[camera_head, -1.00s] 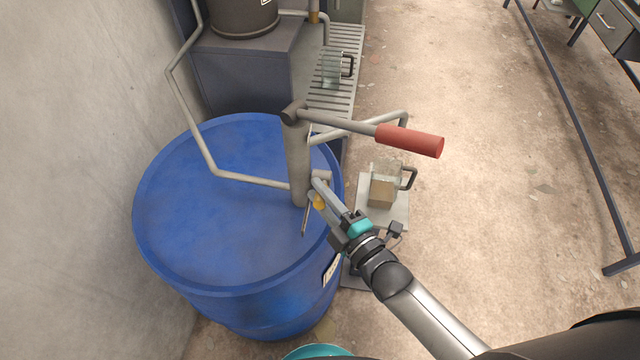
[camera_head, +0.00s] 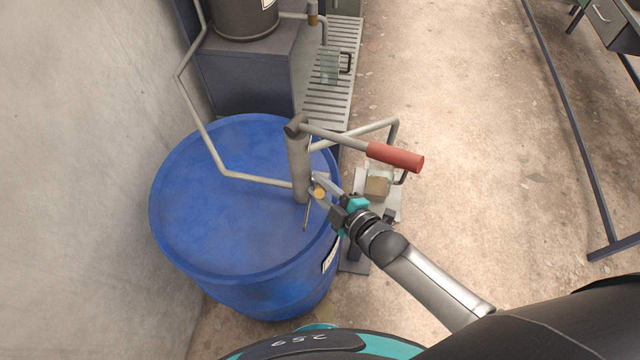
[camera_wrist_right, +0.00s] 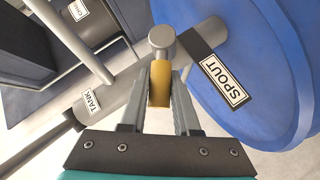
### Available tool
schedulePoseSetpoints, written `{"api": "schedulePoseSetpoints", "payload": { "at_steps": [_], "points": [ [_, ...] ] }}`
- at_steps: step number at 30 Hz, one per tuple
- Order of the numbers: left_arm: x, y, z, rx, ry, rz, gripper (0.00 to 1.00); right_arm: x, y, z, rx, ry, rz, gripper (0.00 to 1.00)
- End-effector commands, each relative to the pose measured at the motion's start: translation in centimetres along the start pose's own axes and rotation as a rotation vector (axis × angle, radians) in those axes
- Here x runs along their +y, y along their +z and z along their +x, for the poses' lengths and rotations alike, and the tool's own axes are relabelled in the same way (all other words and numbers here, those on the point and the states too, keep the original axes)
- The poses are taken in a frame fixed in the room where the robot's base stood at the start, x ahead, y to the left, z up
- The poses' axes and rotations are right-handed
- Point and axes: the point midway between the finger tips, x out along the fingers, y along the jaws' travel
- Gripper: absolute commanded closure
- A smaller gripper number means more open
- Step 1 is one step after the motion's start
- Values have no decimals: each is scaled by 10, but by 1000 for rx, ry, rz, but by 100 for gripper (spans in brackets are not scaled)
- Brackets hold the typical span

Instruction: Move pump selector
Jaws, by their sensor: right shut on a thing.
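The pump (camera_head: 298,165) stands upright on the lid of the blue drum (camera_head: 230,215), with a red-handled lever (camera_head: 394,157). The pump selector (camera_wrist_right: 159,86) shows in the right wrist view as a short yellow handle on a grey round pivot. It lies between a TANK label (camera_wrist_right: 91,101) and a SPOUT label (camera_wrist_right: 225,80). My right gripper (camera_head: 318,186) is shut on the yellow handle, one finger on each side. The handle also shows in the head view (camera_head: 319,193), partly covered by the fingers. My left gripper is out of view.
A pipe (camera_head: 203,125) runs from the pump to the equipment at the back. A glass jug (camera_head: 378,187) stands right of the drum, below the red lever. Another jug (camera_head: 330,66) stands on the slatted rack. A wall is at left; open floor is at right.

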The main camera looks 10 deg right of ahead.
Motion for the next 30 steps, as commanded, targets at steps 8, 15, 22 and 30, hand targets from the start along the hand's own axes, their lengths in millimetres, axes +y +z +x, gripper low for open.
{"api": "schedulePoseSetpoints", "payload": {
  "at_steps": [8, 15, 22, 30],
  "points": [
    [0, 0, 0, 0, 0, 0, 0, 0, 0, 0, 0, -1, 1, 100],
    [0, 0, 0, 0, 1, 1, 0, 0, 0, 0, 0, 0, 1, 49],
    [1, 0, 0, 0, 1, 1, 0, 0, 0, 0, 0, 0, 0, 40],
    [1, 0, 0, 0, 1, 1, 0, 0, 0, -2, 0, 0, 0, 40]
  ]
}}
